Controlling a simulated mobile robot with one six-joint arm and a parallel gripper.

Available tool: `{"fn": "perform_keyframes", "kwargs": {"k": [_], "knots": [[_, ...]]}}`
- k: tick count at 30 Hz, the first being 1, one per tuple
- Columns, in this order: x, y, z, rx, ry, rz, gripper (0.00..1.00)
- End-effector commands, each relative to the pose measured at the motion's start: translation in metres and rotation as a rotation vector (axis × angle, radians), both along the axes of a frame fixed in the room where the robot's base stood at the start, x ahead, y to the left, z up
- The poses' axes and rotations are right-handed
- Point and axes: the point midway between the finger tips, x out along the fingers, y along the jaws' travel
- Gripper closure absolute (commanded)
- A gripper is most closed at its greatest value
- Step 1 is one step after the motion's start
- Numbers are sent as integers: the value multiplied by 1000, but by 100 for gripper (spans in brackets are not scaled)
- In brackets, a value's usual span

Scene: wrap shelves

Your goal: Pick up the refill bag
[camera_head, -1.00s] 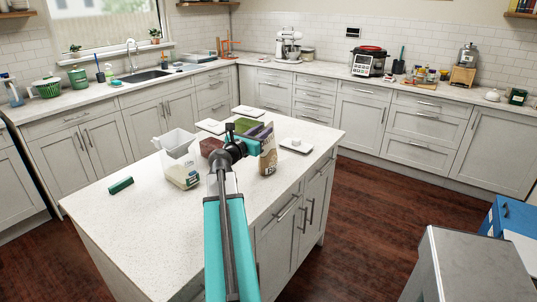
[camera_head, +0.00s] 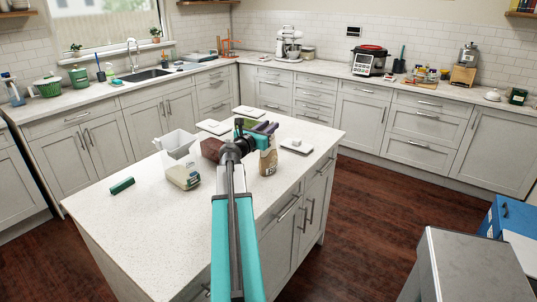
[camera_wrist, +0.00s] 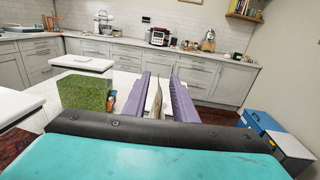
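The likely refill bag (camera_head: 268,162) stands upright on the island counter, a tan and white pouch with its upper part hidden behind my gripper. My gripper (camera_head: 262,128) is at the bag's top in the head view. In the wrist view the purple fingers of my gripper (camera_wrist: 160,98) are spread apart. A thin upright edge, apparently the bag (camera_wrist: 155,101), shows between them, with gaps visible on the sides. Contact with the bag cannot be made out.
A green textured block (camera_wrist: 82,92) is left of the fingers. A white tray (camera_head: 296,146) lies right. A small green block (camera_head: 122,186) lies on the clear front left counter.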

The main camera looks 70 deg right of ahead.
Motion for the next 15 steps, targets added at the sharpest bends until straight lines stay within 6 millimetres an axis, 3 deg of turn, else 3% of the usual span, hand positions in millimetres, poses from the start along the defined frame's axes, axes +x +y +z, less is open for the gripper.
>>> {"fn": "perform_keyframes", "kwargs": {"k": [6, 15], "knots": [[-3, -20, 1, 0, 0, -1, 75], [-5, -24, 0, 0, -1, -1, 75]]}}
